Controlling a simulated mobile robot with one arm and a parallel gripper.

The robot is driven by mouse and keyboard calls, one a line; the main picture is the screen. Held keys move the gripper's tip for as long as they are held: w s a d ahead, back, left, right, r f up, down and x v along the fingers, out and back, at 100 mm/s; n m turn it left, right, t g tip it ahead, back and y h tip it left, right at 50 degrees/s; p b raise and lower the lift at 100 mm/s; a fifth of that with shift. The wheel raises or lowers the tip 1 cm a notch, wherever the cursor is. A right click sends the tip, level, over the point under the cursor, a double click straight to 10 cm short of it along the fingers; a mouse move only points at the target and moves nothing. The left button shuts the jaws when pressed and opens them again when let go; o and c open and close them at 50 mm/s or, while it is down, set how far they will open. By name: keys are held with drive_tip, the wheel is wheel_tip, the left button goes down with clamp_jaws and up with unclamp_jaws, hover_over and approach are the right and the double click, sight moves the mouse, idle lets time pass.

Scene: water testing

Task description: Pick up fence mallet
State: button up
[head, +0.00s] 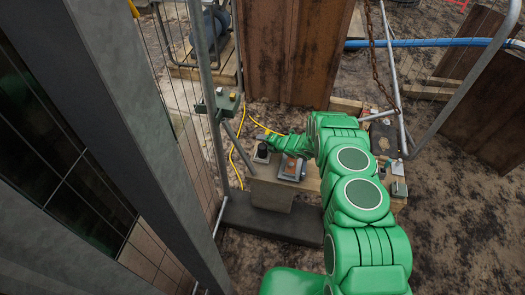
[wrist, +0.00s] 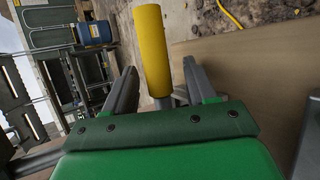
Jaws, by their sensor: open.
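In the wrist view a yellow cylinder (wrist: 153,50), which looks like part of the fence mallet, runs up from between my fingers, with a short grey shaft below it. My gripper (wrist: 157,80) is open, one dark finger on each side of it, with visible gaps. Its lower part is hidden behind the gripper's edge. In the head view my green arm reaches left over the work table (head: 311,184) towards the fence. A small green holder (head: 222,104) with yellow bits hangs on the fence post there. The mallet cannot be made out clearly in the head view.
An orange and grey item (head: 292,168) and a small box with a dark knob (head: 262,154) are on the table. A yellow hose (head: 235,160) lies on the ground. The metal fence post (head: 204,75) stands close left. Rusty sheet piles (head: 290,50) rise behind.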

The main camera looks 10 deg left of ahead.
drive_tip(key=shift+c, duration=0.5)
clamp_jaws()
drive_tip(key=shift+r, duration=0.15)
drive_tip(key=shift+w+r, duration=0.1)
drive_tip(key=shift+r, duration=1.45)
drive_tip(key=s+d+r, duration=0.2)
drive_tip(key=s+r, duration=0.2)
drive_tip(key=s, duration=0.2)
drive_tip(key=s+d+r, duration=0.3)
drive_tip(key=s+r, duration=0.2)
drive_tip(key=s, duration=0.2)
drive_tip(key=shift+d+r, duration=0.3)
